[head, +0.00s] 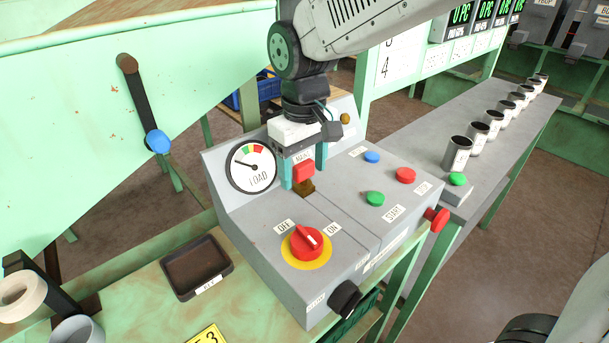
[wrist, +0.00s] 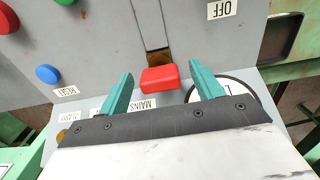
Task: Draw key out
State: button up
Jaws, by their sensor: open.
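The red key head (head: 304,173) stands at the sloped grey control box, by the MAINS label. A brownish metal plate (head: 307,187) shows just below it. In the wrist view the red key head (wrist: 160,79) lies between my two teal fingers, and a brown strip (wrist: 158,60) runs up from it. My gripper (head: 303,168) is open, with one finger on each side of the key head. In the wrist view my gripper (wrist: 161,77) shows gaps on both sides of the key. The key's shaft is hidden.
A red rotary switch (head: 305,243) on a yellow disc sits in front, between OFF and ON labels. A LOAD gauge (head: 251,167) is close on the left. A dark, empty-looking tray (head: 228,270) lies on the green bench. Coloured buttons (head: 375,198) are to the right.

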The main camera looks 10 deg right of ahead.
jog(key=c, duration=1.1)
notch_tip(320, 180, up, 10)
jog(key=shift+r, duration=0.1)
